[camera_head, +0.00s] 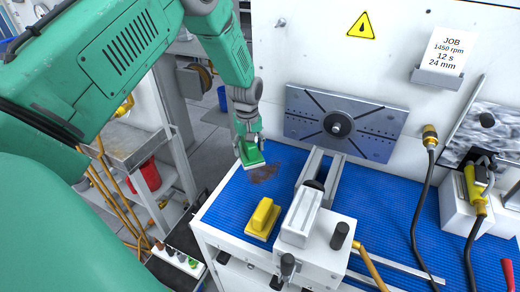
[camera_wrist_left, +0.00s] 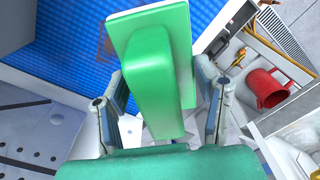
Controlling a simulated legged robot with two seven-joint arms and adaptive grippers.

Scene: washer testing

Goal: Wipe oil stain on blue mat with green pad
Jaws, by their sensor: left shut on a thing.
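My left gripper (camera_head: 248,143) reaches down over the back left part of the blue mat (camera_head: 232,204). It is shut on the green pad (camera_head: 251,156), and its fingers hold the pad's handle. In the left wrist view the green pad (camera_wrist_left: 152,50) fills the middle, between the fingers of my left gripper (camera_wrist_left: 165,110). A brown oil stain (camera_head: 264,173) lies on the mat just right of and in front of the pad. Whether the pad touches the mat is not clear. My right gripper is not in view.
A yellow pad (camera_head: 263,217) stands on the mat in front of the stain. A grey vise-like fixture (camera_head: 310,226) stands to its right. A slotted metal plate (camera_head: 345,122) is on the back wall.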

